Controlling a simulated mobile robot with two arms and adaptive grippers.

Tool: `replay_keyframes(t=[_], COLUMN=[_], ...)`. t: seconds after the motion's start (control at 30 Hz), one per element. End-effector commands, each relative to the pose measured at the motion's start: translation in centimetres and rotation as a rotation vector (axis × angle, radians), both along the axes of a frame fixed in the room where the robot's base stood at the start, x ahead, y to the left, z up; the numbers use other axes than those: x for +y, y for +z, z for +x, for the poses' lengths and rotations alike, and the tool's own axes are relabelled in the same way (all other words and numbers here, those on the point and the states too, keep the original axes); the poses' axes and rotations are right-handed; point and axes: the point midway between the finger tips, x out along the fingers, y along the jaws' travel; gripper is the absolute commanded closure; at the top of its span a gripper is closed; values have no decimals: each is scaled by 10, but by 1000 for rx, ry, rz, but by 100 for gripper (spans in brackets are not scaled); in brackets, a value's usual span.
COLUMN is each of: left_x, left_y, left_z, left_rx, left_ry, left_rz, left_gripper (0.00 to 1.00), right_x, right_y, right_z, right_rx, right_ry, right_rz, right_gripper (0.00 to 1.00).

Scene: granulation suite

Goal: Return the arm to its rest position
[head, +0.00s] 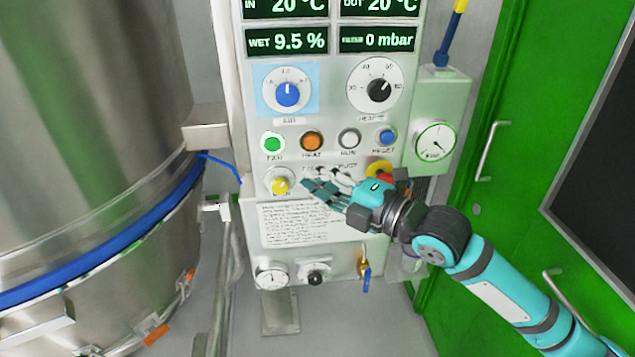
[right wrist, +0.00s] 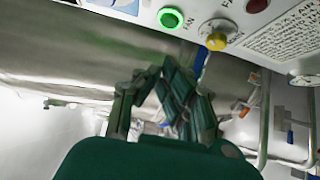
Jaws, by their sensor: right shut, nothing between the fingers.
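My right arm, teal and grey, reaches in from the lower right in the head view. Its right gripper (head: 322,190) is in front of the lower part of the control panel (head: 318,222), pointing left towards the yellow knob (head: 279,186). The fingers are together and hold nothing. In the right wrist view the gripper (right wrist: 172,80) shows with its fingers close together, below the green lit button (right wrist: 171,18) and the yellow knob (right wrist: 216,41). I cannot tell whether it touches the panel. The gripper partly covers the red and yellow stop button (head: 379,168). My left gripper is not in view.
A large steel vessel (head: 95,110) with a blue band stands at the left. A green door (head: 545,150) with handles is at the right, behind my arm. A gauge box (head: 436,120) and a blue-handled valve (head: 366,272) stick out from the panel. Grey floor shows below.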

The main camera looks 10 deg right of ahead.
Motion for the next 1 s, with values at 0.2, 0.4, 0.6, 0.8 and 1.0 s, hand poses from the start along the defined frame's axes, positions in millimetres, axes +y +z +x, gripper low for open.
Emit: replay_keyframes(t=[0.2, 0.4, 0.6, 0.8, 1.0], left_x=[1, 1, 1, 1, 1], left_y=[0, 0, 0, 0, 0], left_z=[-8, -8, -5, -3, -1], left_rx=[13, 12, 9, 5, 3], left_ry=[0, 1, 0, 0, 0], left_rz=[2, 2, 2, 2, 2], left_gripper=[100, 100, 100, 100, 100], right_x=[0, -3, -37, -92, -137], right_y=[0, -6, -82, -223, -368], right_z=[0, 6, 52, 80, 53], right_rx=[1, 21, 229, 533, 801], right_ry=[0, -14, -166, -406, -634], right_rz=[1, 11, 129, 292, 413], right_gripper=[100, 100, 100, 100, 100])
